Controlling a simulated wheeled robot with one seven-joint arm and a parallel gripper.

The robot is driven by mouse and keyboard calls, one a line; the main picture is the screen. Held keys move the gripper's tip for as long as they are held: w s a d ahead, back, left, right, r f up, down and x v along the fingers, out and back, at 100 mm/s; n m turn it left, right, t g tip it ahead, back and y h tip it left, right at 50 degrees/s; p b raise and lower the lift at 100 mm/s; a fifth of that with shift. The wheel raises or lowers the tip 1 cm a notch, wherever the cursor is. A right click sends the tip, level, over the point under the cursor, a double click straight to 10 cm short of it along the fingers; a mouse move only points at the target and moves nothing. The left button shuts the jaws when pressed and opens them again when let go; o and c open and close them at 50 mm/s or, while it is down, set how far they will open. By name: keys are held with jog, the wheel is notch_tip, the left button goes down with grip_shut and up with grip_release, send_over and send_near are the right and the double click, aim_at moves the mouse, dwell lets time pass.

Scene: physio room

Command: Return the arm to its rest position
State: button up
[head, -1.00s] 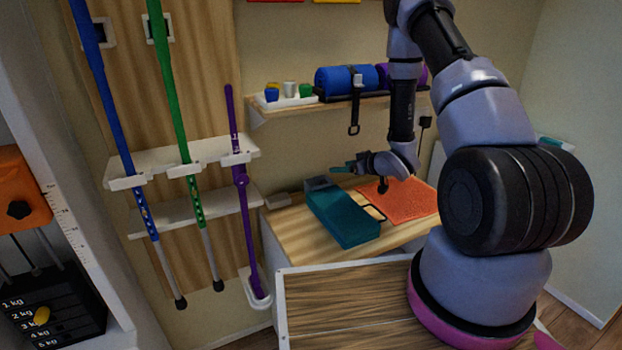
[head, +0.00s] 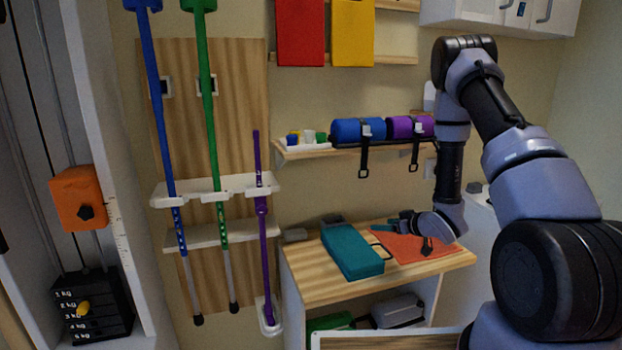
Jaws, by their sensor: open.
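My gripper (head: 397,222) hangs low over the wooden table (head: 315,283), between a teal block-shaped case (head: 352,252) on its left and an orange cloth (head: 408,249) beneath and to its right. The jaws point left and are small in the picture; they look open, with nothing seen between them. My arm (head: 452,165) is bent, coming down from a high elbow on the right. The gripper's exact height above the cloth cannot be told.
A shelf (head: 292,154) with blue (head: 358,129) and purple (head: 408,126) rolls and hanging straps is behind my gripper. Blue (head: 165,130), green (head: 208,120) and purple (head: 262,225) poles stand in a wall rack at left. A weight stack (head: 93,308) is far left.

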jog(key=w+d+r+m+h, duration=0.1)
jog(key=d+r+m+h, duration=0.15)
jog(key=r, duration=0.55)
jog(key=w+d+r+m+h, duration=0.1)
jog(key=w+d+r+h, duration=0.15)
jog(key=r, duration=0.55)
jog(key=s+d+r+m+h, duration=0.25)
jog(key=s+r, duration=0.35)
jog(key=r, duration=0.4)
jog(key=s+a+r+m+g+y, duration=0.1)
jog(key=s+r, duration=0.3)
jog(key=s, duration=0.5)
jog(key=s+a+r+m+g+y, duration=0.1)
jog(key=s+r, duration=0.4)
jog(key=s, duration=0.5)
jog(key=s+a+r+m+g+y, duration=0.1)
jog(key=s+a+r, duration=0.3)
jog(key=s, duration=0.6)
jog(key=shift+s+a+r+m+g, duration=0.15)
jog(key=shift+a+m+g, duration=0.35)
jog(key=shift+m, duration=0.2)
